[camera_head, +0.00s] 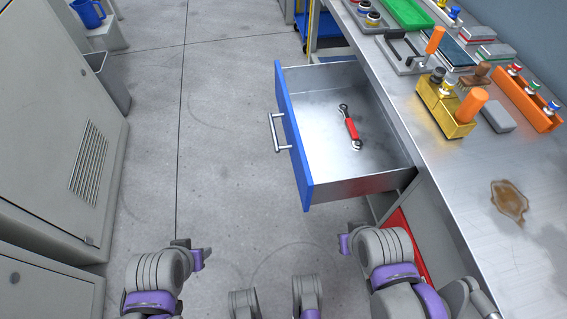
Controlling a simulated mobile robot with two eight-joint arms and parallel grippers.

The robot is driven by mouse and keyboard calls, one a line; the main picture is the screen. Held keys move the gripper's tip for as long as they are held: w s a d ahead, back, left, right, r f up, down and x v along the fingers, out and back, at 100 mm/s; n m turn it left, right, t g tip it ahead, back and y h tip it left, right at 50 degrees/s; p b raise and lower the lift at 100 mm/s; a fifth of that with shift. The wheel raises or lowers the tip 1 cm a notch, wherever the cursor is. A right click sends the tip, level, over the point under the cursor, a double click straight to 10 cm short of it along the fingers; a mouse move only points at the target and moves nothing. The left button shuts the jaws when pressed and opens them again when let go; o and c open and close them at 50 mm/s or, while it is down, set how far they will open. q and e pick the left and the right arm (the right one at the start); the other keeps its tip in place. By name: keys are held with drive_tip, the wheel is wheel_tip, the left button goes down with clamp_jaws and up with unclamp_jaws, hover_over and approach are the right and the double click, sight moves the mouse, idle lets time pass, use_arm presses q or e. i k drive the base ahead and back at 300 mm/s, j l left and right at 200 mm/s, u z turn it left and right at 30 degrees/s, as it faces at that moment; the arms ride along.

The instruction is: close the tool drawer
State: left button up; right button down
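The tool drawer (297,140) is pulled out from under the workbench toward the left. It has a blue front and grey metal sides. A silver bar handle (278,133) is fixed on the outside of its front. A wrench with a red grip (350,128) lies on the drawer floor, below the rim. Grey and purple links of my two arms show along the bottom edge, apart from the drawer.
The steel workbench (520,165) on the right holds a yellow block (445,108), an orange rack (527,102) and a brown stain (509,202). A red object (408,245) shows below the drawer. Grey cabinets (60,120) stand left. The floor between is clear.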

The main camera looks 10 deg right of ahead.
sight(327, 165)
drive_tip(key=j+u, duration=0.1)
drive_tip(key=u, duration=0.25)
drive_tip(key=i+j+u, duration=0.1)
drive_tip(key=u, duration=0.2)
drive_tip(key=i+u, duration=0.1)
drive_tip(key=u, duration=0.25)
drive_tip(key=i+j+z, duration=0.45)
drive_tip(key=z, duration=0.55)
